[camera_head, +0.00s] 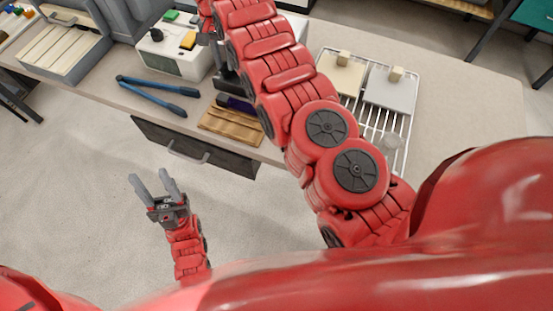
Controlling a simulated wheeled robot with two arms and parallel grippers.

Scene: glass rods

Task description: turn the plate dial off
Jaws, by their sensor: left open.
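A white box-like unit (176,60) stands on the bench at the upper left. It carries a green block, a yellow block and a dark round knob (156,35). I cannot tell whether this knob is the plate dial, nor its setting. My left gripper (153,183) is open and empty, low over the floor in front of the bench, well apart from the unit. My right arm reaches up across the bench to the top edge, just right of the unit, and hides part of it. My right gripper cannot be made out clearly there.
Blue tongs (158,95) and a wooden rack (231,125) lie on the bench (105,91). A white wire rack (373,112) with pale blocks stands to the right. A grey tray (62,52) stands at left. A drawer (192,150) is below the bench.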

